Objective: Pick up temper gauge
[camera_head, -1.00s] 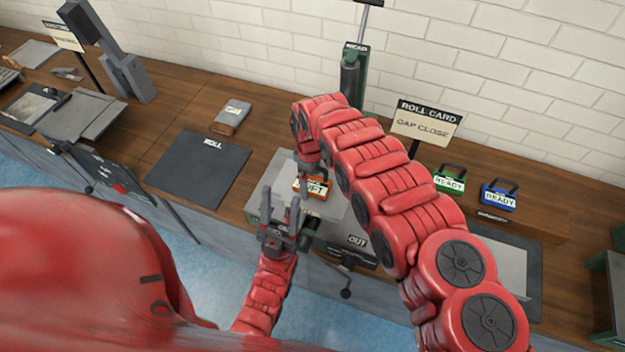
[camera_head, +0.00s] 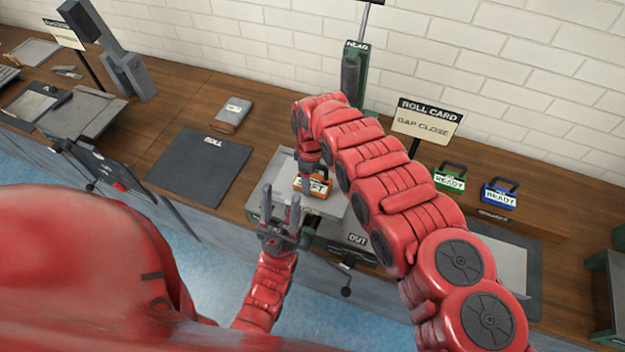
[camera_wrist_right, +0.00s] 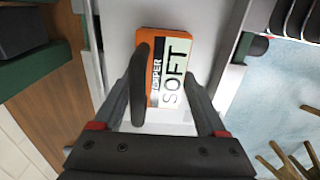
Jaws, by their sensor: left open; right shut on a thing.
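The temper gauge is an orange block (camera_head: 312,187) with a white label reading SOFT, and it sits at the grey plate of the machine in the middle of the bench. In the right wrist view the gauge (camera_wrist_right: 172,72) shows TEMPER and SOFT, with a dark handle over its left side. My right gripper (camera_head: 308,168) reaches down over the gauge and is shut on it; the exact contact is partly hidden. I cannot tell whether the gauge is lifted off the plate. My left gripper (camera_head: 281,208) is open and empty, fingers up, in front of the machine.
A ROLL CARD sign (camera_head: 427,120) stands behind. A dark ROLL mat (camera_head: 200,168) and a grey-brown block (camera_head: 233,115) lie to the left. A green post (camera_head: 354,75) rises behind my right arm.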

